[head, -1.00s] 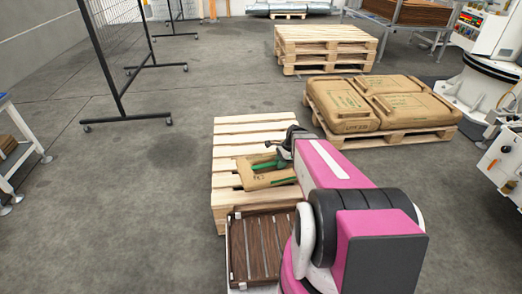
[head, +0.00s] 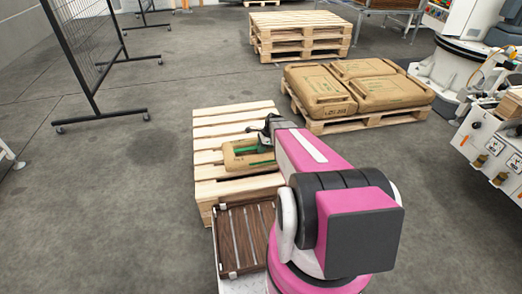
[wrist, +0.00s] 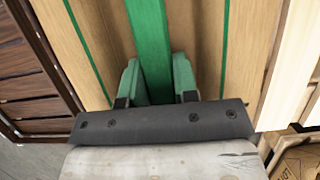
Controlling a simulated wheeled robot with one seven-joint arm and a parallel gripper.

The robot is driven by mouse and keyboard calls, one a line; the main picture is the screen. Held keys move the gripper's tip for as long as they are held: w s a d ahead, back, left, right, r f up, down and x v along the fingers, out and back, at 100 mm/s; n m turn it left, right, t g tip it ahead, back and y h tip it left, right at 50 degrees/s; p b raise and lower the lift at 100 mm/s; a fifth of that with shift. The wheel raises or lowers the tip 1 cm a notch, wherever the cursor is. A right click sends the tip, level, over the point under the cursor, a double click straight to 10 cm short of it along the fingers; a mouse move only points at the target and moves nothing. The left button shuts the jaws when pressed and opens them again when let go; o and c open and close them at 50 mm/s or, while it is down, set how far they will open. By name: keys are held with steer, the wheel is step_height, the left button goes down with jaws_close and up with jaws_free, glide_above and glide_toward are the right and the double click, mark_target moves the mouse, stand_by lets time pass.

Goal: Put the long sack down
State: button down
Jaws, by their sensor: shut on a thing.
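The long sack (head: 240,160) is tan with green bands and is over the near wooden pallet (head: 215,187), toward its right side. My arm covers part of it. I cannot tell whether it touches the slats or hangs just above them. My gripper (head: 268,140) is at the sack's far side in the head view. In the wrist view the sack (wrist: 205,50) fills the middle, and the two green fingers of my gripper (wrist: 157,78) are shut on it, either side of a green band.
A dark slatted wooden tray (head: 240,238) is at the near pallet's front. Behind right, a pallet (head: 365,121) bears several tan sacks (head: 358,85). Farther back are stacked empty pallets (head: 300,35). A mesh fence (head: 95,45) stands left.

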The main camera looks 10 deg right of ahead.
steer(key=w, duration=0.1)
steer(key=w+f, duration=0.1)
steer(key=w, duration=0.1)
steer(key=shift+w+d+f, duration=0.15)
steer(key=shift+d+f, duration=0.05)
steer(key=shift+f, duration=2.15)
steer(key=c, duration=0.9)
jaws_free()
steer(key=shift+f, duration=0.2)
